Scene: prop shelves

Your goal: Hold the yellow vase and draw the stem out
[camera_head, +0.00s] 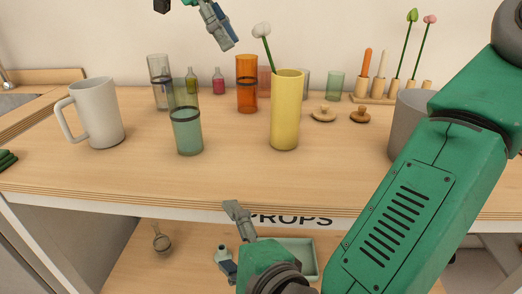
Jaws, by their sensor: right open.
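The yellow vase (285,115) stands upright on the wooden table top. A green stem (268,52) with a white bud rises from its mouth and leans left; its lower end is hidden inside the vase. My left gripper (228,42) hangs in the air behind and to the upper left of the vase, apart from the stem; its jaw gap cannot be made out. My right gripper (230,238) is open and empty, low in front of the table's front edge, well below the vase.
A grey mug (96,113), a green glass (187,130) and an orange glass (247,85) stand left of the vase. Wooden lids (323,114), a grey pot (405,125) and a peg rack (377,99) stand right. A lower shelf holds a tray (300,257).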

